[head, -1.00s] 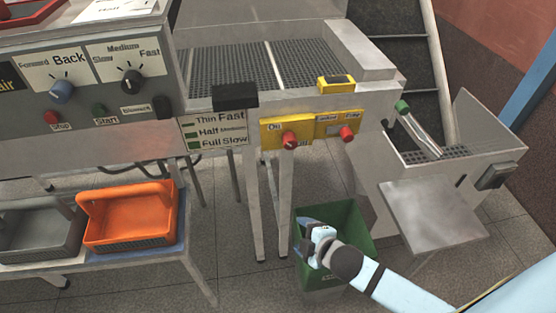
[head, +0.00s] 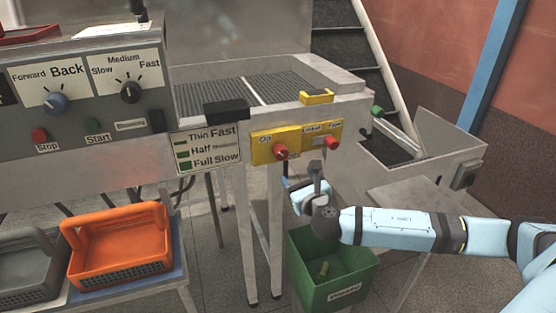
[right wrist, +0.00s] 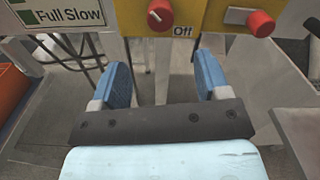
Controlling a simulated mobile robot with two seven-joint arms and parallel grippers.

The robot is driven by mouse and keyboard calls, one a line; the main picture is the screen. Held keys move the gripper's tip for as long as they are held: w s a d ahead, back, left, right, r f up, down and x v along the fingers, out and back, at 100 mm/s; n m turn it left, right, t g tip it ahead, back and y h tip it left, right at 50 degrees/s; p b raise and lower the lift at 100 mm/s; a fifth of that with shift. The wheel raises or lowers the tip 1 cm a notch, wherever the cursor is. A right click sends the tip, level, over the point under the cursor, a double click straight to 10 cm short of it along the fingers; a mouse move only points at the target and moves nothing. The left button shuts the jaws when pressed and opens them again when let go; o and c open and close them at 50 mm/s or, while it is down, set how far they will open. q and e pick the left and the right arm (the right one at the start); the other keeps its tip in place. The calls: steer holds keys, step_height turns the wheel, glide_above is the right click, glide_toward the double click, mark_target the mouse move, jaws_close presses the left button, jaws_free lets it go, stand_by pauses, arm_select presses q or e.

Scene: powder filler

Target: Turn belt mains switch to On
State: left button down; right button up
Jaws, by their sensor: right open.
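The belt mains switch is a red knob (head: 281,151) on a yellow panel (head: 262,153), with "On" above it. In the right wrist view the red knob (right wrist: 160,15) shows at the top, with an "Off" label at its lower right. A second red knob (head: 332,142) sits to its right; it also shows in the right wrist view (right wrist: 261,23). My right gripper (head: 302,178) is open and empty, just below the panel and apart from the knobs. Its two blue fingers (right wrist: 166,82) are spread below the mains knob. My left gripper is not in view.
A green bin (head: 335,270) stands on the floor below my right arm. An orange basket (head: 122,245) and a grey basket (head: 28,266) rest on a low table at left. Metal legs stand below the panel. A metal chute (head: 425,150) is at right.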

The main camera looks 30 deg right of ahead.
mark_target(283, 155)
steer(key=x, duration=1.3)
steer(key=shift+w, duration=0.15)
steer(key=c, duration=0.9)
